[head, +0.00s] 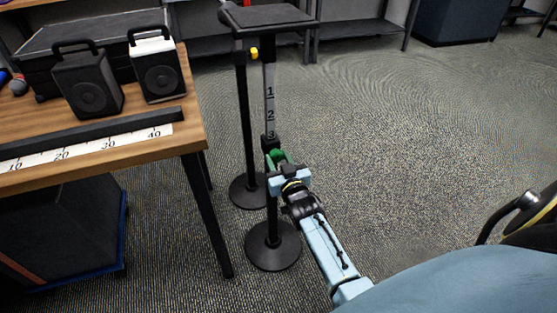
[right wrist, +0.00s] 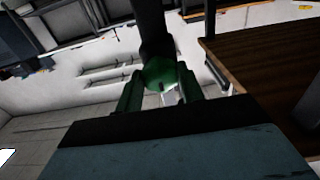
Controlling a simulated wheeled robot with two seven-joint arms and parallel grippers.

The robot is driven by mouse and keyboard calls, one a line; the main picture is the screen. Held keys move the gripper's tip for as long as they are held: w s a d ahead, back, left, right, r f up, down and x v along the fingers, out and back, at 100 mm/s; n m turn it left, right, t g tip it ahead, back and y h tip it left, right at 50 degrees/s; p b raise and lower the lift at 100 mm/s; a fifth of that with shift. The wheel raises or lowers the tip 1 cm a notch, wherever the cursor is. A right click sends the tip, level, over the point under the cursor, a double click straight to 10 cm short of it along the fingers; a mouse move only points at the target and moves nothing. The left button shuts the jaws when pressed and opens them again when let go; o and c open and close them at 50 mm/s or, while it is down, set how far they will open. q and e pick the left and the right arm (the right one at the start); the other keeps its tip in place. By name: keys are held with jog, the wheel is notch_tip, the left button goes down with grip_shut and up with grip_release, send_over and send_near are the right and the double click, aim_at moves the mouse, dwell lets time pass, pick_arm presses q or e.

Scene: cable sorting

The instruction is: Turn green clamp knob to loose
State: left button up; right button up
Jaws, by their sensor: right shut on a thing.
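The green clamp knob (right wrist: 160,76) sits on a black stand pole, and in the right wrist view it lies between my two green fingers. My right gripper (head: 279,158) is at the pole in the head view and is shut on the knob. The knob is mostly hidden by the gripper in the head view. The black stand (head: 272,247) stands upright on a round base, with a scale (head: 270,100) marked 1, 2, 3 above the clamp. Whether the knob is tight or loose cannot be seen. My left gripper is not in view.
A wooden table (head: 100,158) with a ruler strip (head: 85,148) and two speakers (head: 88,85) (head: 158,75) is at the left. A second stand base (head: 244,192) is close behind. A yellow knob (head: 254,53) sits higher up. Carpet (head: 400,150) to the right is clear.

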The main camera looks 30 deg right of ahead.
jog(key=n+p, duration=0.1)
jog(key=n, duration=0.2)
jog(key=shift+n, duration=0.9)
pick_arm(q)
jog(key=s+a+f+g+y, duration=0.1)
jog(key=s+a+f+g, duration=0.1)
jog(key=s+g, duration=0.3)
pick_arm(e)
jog(key=n, duration=0.2)
jog(key=shift+n, duration=3.1)
jog(key=n+b, duration=0.2)
jog(key=n, duration=0.4)
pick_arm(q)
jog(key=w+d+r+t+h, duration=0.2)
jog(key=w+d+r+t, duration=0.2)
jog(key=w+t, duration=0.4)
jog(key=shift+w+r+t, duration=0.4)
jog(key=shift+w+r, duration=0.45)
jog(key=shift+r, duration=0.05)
pick_arm(e)
jog(key=shift+n, duration=0.5)
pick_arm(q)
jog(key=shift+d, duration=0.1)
